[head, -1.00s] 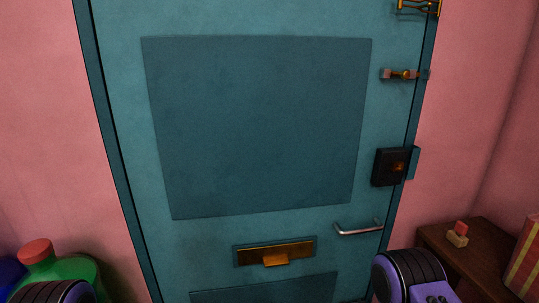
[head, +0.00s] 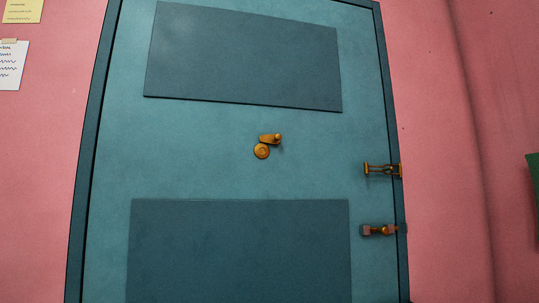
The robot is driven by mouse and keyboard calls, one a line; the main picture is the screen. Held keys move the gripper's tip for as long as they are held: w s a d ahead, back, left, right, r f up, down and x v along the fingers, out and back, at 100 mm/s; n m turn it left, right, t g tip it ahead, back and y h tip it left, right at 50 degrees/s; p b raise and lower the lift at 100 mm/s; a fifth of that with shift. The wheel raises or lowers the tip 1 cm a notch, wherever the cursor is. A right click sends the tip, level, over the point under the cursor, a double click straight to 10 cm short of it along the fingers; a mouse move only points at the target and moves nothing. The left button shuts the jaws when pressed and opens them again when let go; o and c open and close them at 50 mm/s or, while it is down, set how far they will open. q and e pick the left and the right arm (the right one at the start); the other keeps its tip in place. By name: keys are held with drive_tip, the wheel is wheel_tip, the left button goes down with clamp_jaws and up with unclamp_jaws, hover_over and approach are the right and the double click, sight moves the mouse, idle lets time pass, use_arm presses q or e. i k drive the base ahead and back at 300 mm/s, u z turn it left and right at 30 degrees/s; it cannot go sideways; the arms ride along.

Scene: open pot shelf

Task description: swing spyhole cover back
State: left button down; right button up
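The spyhole (head: 261,151) is a small round brass disc in the middle of the teal door (head: 230,168), between the upper and lower panels. Its brass cover (head: 269,139) sits just above and to the right of the disc, turned sideways with a small knob at its right end. The round face of the disc is mostly uncovered. Neither of my grippers shows in the head view now.
A brass latch (head: 382,169) and a bolt (head: 381,230) with pinkish ends sit on the door's right edge. Paper notes (head: 22,11) hang on the pink wall at the upper left. A green thing (head: 533,195) shows at the far right.

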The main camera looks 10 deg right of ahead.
sight(275, 139)
drive_tip(key=z, duration=2.4)
drive_tip(key=i, duration=0.45)
drive_tip(key=u, duration=1.9)
